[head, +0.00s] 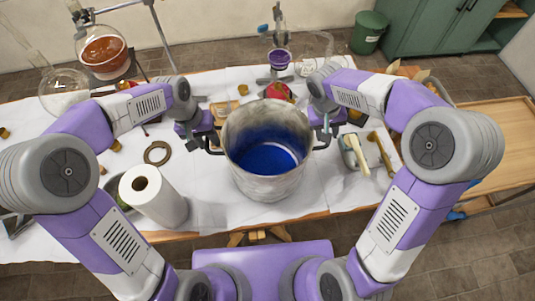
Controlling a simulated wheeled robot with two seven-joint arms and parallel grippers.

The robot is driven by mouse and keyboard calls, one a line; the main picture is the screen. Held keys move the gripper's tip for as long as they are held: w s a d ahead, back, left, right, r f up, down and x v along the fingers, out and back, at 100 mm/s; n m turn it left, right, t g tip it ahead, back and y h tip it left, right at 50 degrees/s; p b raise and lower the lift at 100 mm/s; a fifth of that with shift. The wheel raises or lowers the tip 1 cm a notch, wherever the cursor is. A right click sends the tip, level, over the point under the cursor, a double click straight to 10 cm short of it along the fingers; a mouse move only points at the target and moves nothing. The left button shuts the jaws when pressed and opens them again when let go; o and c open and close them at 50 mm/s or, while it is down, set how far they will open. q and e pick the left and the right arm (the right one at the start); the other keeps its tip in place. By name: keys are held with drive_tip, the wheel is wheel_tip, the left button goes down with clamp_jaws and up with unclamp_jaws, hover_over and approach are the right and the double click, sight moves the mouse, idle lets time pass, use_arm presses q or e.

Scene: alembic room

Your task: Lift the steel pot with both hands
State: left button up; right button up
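The steel pot (268,187) stands upright in the middle, near the table's front edge, with blue showing inside it. It has a dark handle on its left side and one on its right. My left gripper (208,145) is at the left handle, and my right gripper (326,136) is at the right handle. The fingers are small and partly hidden, so I cannot tell whether either is closed around its handle. I cannot tell for sure whether the pot's base touches the table.
A paper towel roll (153,196) stands left of the pot on the white-covered table (215,215). A brown ring (157,153) lies behind the roll. Glass flasks (104,55) stand at the back left. A tray with tools (366,158) lies right of the pot.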

use_arm(q)
clamp_jaws()
use_arm(e)
clamp_jaws()
use_arm(q)
drive_tip(key=shift+r, duration=0.1)
use_arm(e)
drive_tip(key=shift+r, duration=0.1)
idle(1.0)
